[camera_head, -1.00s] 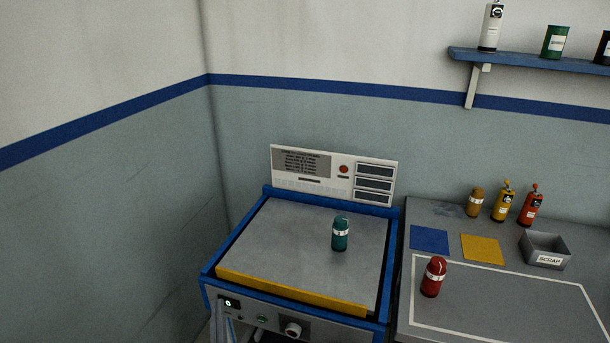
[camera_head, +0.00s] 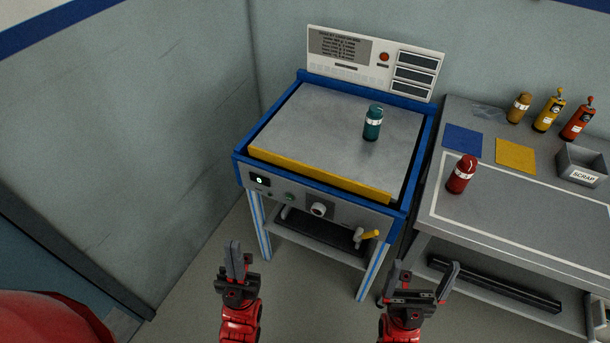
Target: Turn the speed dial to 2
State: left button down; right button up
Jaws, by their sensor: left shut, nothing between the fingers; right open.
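The speed dial appears to be the round knob (camera_head: 318,209) on the front panel of the blue-framed machine (camera_head: 240,170). Its markings are too small to read. A small display (camera_head: 260,180) showing a green-white digit, seemingly 0, sits left of it, with a small green button (camera_head: 289,197) between. My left gripper (camera_head: 235,258) is shut and empty, below and left of the panel, apart from it. My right gripper (camera_head: 423,280) is open and empty, below and right of the panel, apart from the yellow-handled lever (camera_head: 368,235).
A teal bottle (camera_head: 373,123) stands on the machine's plate. The grey bench (camera_head: 520,230) at right holds a red bottle (camera_head: 461,174), several other bottles, blue and yellow squares and a scrap bin (camera_head: 581,165). A wall closes off the left. Floor before the machine is clear.

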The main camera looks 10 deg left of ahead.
aim_at(318, 208)
jog(key=k+j, duration=0.1)
jog(key=j, duration=1.2)
jog(key=i+z, duration=0.05)
